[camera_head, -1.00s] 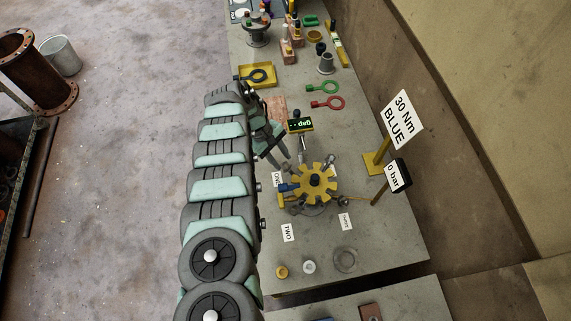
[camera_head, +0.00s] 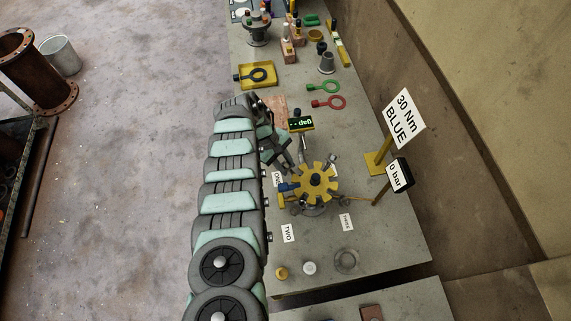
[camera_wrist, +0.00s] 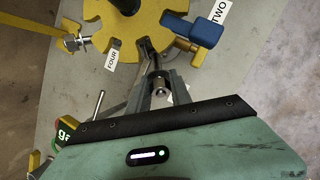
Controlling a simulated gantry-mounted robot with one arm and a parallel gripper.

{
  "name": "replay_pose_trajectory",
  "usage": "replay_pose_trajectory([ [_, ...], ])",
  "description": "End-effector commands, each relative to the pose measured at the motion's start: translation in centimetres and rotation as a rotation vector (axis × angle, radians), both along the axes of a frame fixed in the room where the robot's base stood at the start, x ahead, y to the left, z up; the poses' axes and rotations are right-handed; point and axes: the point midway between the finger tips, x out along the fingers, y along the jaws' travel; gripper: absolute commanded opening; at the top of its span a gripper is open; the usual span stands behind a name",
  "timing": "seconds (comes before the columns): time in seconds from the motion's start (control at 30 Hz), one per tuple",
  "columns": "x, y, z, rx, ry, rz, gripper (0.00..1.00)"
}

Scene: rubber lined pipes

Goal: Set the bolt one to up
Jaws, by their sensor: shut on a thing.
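A yellow notched disc (camera_head: 317,184) with a dark hub lies on the bench, ringed by swing bolts; it also shows in the wrist view (camera_wrist: 128,30). My gripper (camera_wrist: 157,80) is shut on a grey bolt (camera_wrist: 159,88) at the disc's edge, its shank pointing away from the disc. In the head view my gripper (camera_head: 289,167) is partly hidden behind my arm, beside the ONE label (camera_head: 277,179). The FOUR label (camera_wrist: 113,58) and TWO label (camera_wrist: 222,14) lie either side of the held bolt in the wrist view.
A blue block (camera_wrist: 196,30) sits at the disc's edge, close to the held bolt. Another bolt with a nut (camera_wrist: 76,43) is in a slot at left. A "deg" display (camera_head: 300,124) and a 0 bar gauge (camera_head: 399,175) stand nearby.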

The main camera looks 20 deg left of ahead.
Motion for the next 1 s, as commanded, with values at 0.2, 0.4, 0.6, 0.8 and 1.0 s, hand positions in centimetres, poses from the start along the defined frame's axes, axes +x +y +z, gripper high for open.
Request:
replay_pose_trajectory([
  [0.2, 0.01, 0.02, 0.0, 0.0, 0.0, 0.0, 0.0],
  [0.4, 0.0, 0.01, 0.0, 0.0, 0.0, 0.0, 0.0],
  [0.6, 0.0, 0.01, 0.01, 0.0, 0.0, 0.0, 0.0],
  [0.8, 0.0, 0.01, 0.0, 0.0, 0.0, 0.0, 0.0],
  [1.0, 0.0, 0.02, -0.01, 0.0, 0.0, 0.0, 0.0],
])
